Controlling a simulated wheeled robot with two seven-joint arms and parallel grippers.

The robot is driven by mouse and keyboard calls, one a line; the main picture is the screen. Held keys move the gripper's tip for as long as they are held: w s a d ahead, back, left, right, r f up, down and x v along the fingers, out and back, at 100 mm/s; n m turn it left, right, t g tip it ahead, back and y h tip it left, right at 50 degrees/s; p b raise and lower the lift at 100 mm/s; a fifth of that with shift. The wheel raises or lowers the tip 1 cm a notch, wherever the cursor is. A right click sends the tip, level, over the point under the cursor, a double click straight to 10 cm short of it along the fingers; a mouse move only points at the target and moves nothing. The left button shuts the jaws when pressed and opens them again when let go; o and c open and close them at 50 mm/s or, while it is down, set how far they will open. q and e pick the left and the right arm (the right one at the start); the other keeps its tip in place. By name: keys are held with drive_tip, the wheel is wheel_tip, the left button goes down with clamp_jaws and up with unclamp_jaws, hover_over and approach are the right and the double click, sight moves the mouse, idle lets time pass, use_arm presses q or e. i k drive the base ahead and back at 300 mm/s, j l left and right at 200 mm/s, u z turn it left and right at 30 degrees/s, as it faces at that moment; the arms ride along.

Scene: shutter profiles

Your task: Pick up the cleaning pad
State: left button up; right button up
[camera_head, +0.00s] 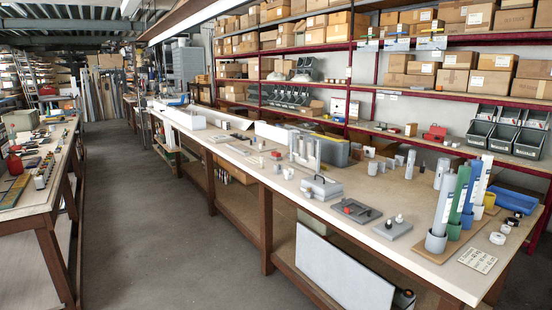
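I cannot tell for certain which thing is the cleaning pad. On the long workbench (340,240), a flat dark plate (372,213) with a small reddish part lies near the front edge. A flat grey block (392,229) with small white pieces on top lies to its right. A grey case with a dark handle (321,189) sits to the left. Neither of my grippers is in view.
Upright white, green (460,194) and blue profiles stand in cups at the bench's right end, by a printed card (477,260) and a blue tray (514,201). A second bench (40,215) stands left; the aisle floor (150,230) between is clear.

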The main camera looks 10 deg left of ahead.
sight(276, 156)
drive_tip(key=i+j+z, duration=0.15)
drive_tip(key=i+j, duration=0.5)
drive_tip(key=i+j+z, duration=0.15)
drive_tip(key=i+j, duration=0.6)
drive_tip(key=i+j+z, duration=0.1)
drive_tip(key=i+j, duration=0.5)
drive_tip(key=j, duration=0.2)
